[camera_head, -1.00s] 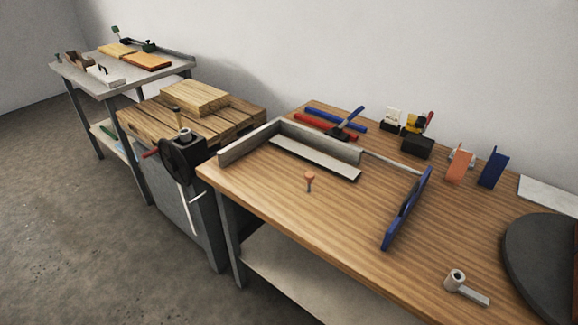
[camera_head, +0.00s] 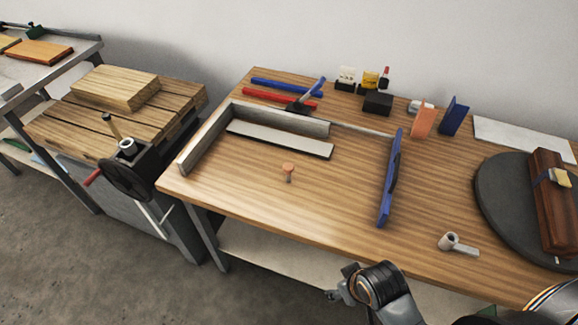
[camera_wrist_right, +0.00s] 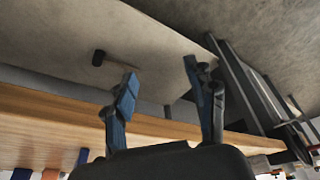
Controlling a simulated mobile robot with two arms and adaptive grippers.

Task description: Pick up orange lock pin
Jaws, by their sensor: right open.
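The orange lock pin (camera_head: 288,170) stands on the wooden bench top with its round head up and a short stem below, in the head view. It stands in the open area in front of the grey metal strip. My right gripper (camera_head: 343,287) is in front of the bench's front edge, low and right of the pin, and apart from it. In the right wrist view my right gripper (camera_wrist_right: 160,85) is open, its two blue-grey fingers spread with nothing between them. I cannot make out the pin in that view. My left gripper is not in view.
A blue upright plate (camera_head: 390,180) stands right of the pin. An L-shaped grey fence (camera_head: 205,140) lies left and behind. A grey socket piece (camera_head: 455,244) lies near the front right, beside a dark round disc (camera_head: 495,195). The bench around the pin is clear.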

